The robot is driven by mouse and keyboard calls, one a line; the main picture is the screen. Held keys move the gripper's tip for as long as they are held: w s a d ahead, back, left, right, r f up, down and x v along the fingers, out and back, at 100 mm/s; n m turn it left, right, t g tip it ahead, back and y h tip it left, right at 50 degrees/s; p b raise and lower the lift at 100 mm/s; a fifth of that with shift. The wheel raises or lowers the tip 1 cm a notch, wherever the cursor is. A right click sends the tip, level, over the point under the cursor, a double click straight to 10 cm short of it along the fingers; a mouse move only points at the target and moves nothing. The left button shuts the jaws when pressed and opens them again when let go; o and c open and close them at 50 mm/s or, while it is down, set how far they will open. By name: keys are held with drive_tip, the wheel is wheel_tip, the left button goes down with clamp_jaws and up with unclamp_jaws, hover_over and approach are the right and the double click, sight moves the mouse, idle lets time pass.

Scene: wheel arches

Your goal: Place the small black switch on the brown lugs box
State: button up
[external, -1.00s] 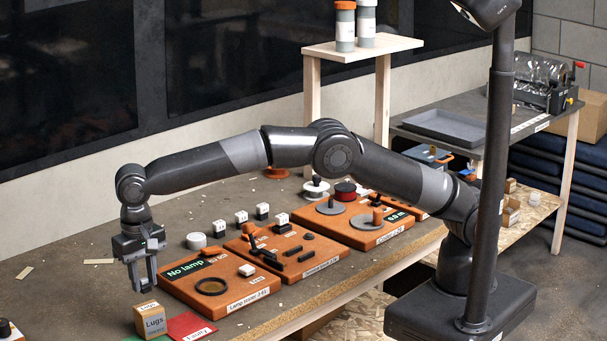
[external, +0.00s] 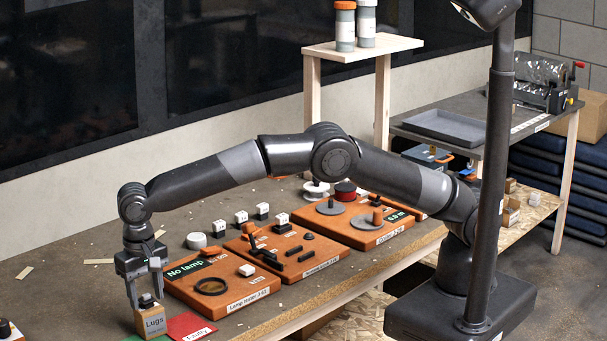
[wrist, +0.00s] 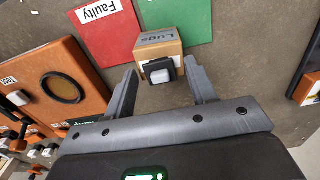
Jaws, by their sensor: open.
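The small black switch (wrist: 160,71) has a pale button on top. It rests on top of the brown lugs box (wrist: 158,44), towards one edge of it. In the external view the switch (external: 147,300) shows as a dark piece on the labelled box (external: 151,322) at the front left. My gripper (external: 146,296) points down over the box and is open. Its fingers stand on either side of the switch, with gaps visible on both sides in the wrist view.
A red "Faulty" mat (external: 191,326) and a green mat (wrist: 178,20) lie beside the box. The orange lamp tester board (external: 232,288) is to the right, with small switches (external: 219,227) behind it.

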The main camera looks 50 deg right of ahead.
sight(146, 295)
drive_tip(key=shift+r, duration=0.1)
wheel_tip(146, 295, up, 12)
idle(0.5)
drive_tip(key=shift+r, duration=0.1)
drive_tip(key=w+d+r, duration=0.4)
drive_tip(key=d+r, duration=0.1)
drive_tip(key=d, duration=0.4)
drive_tip(key=w+d+r+t+y, duration=0.1)
drive_tip(key=w+d+r, duration=0.3)
drive_tip(key=d, duration=0.4)
drive_tip(key=w+d+r, duration=0.4)
drive_tip(key=d+r, duration=0.1)
drive_tip(key=d, duration=0.4)
drive_tip(key=s+d+r+t, duration=0.1)
drive_tip(key=d+r, duration=0.2)
drive_tip(key=d, duration=0.9)
drive_tip(key=s+d+t, duration=0.1)
drive_tip(key=s+d, duration=0.4)
drive_tip(key=d, duration=0.7)
drive_tip(key=s+d+f+t, duration=0.1)
drive_tip(key=s+d+f, duration=0.4)
drive_tip(key=s+d, duration=0.3)
drive_tip(key=s+d+f+t+h, duration=0.1)
drive_tip(key=s+d+f, duration=0.4)
drive_tip(key=s+d, duration=0.4)
drive_tip(key=shift+s+d+f+t, duration=0.25)
drive_tip(key=shift+s+f+t, duration=0.05)
drive_tip(key=shift+s, duration=0.2)
